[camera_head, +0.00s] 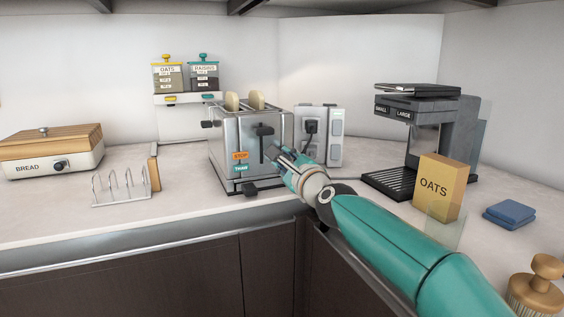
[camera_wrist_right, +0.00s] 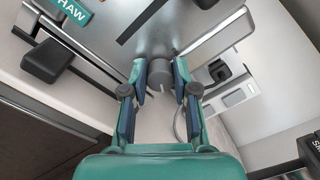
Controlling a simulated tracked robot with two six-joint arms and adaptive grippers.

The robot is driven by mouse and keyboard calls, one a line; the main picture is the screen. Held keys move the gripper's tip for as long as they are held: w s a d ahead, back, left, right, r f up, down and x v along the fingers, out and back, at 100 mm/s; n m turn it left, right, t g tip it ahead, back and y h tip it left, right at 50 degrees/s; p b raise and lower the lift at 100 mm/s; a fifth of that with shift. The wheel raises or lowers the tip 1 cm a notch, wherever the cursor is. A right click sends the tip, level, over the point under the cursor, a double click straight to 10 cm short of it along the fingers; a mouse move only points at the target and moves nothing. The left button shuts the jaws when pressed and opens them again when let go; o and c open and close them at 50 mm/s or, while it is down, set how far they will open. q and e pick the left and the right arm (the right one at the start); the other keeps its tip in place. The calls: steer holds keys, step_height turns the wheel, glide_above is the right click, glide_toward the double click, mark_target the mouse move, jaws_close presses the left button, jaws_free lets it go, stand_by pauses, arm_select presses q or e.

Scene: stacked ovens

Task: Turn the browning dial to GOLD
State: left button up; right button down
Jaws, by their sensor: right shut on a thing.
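The steel toaster (camera_head: 226,156) stands on the counter with two slices of bread in its slots. Its front has a black lever (camera_head: 263,142), an orange STOP button (camera_head: 240,155) and a teal THAW button (camera_head: 240,168). My right gripper (camera_head: 277,156) is at the toaster's front right, where it hides the browning dial in the head view. In the right wrist view my right gripper (camera_wrist_right: 160,82) is shut on a grey round dial (camera_wrist_right: 160,70), one finger on each side. The dial's markings cannot be read. My left gripper is out of view.
A power outlet (camera_head: 334,137) with a plug stands behind the toaster. A toast rack (camera_head: 121,190) and BREAD box (camera_head: 53,158) are to the left. A coffee machine (camera_head: 443,135), OATS box (camera_head: 436,187) and blue cloth (camera_head: 509,213) are to the right.

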steer(key=shift+f, duration=0.5)
steer(key=c, duration=0.9)
jaws_free()
steer(key=shift+r, duration=0.3)
steer(key=shift+d, duration=0.1)
steer(key=shift+s+d, duration=0.2)
steer(key=shift+s, duration=0.15)
steer(key=v, duration=1.1)
steer(key=shift+s, duration=0.1)
